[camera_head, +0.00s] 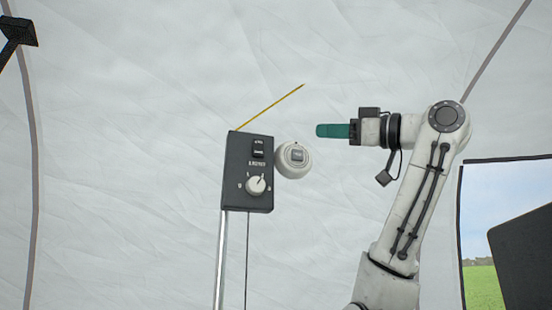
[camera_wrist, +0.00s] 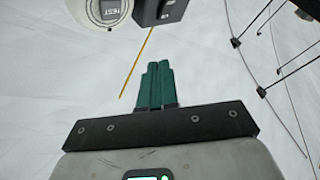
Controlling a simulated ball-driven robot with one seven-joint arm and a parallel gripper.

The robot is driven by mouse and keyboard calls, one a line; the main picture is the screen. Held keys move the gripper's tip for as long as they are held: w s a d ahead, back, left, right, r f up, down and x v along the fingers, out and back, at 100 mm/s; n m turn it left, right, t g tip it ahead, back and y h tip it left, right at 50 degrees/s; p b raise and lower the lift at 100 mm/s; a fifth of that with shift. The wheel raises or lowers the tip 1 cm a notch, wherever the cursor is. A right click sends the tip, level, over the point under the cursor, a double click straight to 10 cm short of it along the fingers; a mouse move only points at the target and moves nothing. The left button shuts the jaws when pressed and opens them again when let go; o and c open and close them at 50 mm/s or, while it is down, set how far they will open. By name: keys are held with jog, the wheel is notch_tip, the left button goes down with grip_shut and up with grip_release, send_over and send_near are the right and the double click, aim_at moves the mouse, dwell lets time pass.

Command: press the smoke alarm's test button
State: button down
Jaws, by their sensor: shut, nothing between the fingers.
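The smoke alarm (camera_head: 284,165) is a round white unit beside the right edge of a dark control box in the head view. Its grey test button (camera_head: 297,155) faces out. In the wrist view the alarm (camera_wrist: 84,17) is cut off by the top edge, and its button (camera_wrist: 110,10) reads TEST. My gripper (camera_head: 318,130) has green fingers that point left, a little above and right of the alarm in the head view. In the wrist view the fingers (camera_wrist: 156,66) lie together, shut and empty, apart from the button.
The dark control box (camera_head: 236,172) with switches and a white knob (camera_head: 256,186) stands on a thin pole (camera_head: 221,260). A thin yellow rod (camera_head: 270,108) slants up right from its top. Pale tent wall lies behind. A dark panel (camera_head: 525,260) is at the right edge.

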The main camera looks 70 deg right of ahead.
aim_at(297, 155)
jog(key=w+d+p, duration=0.3)
jog(key=w+d, duration=0.3)
jog(key=shift+w+d+p, duration=0.25)
jog(key=shift+w+p, duration=0.1)
jog(key=shift+p, duration=0.05)
dwell(0.5)
jog(key=shift+d+r, duration=0.1)
jog(key=shift+r, duration=0.05)
dwell(1.8)
jog(key=shift+w+d, duration=0.25)
jog(key=shift+w+d+p, duration=0.3)
jog(key=shift+d+p, duration=0.05)
jog(key=shift+p, duration=0.05)
dwell(0.9)
dwell(0.3)
jog(key=shift+s+a+b, duration=0.45)
jog(key=shift+s+a, duration=0.1)
jog(key=shift+a, duration=0.15)
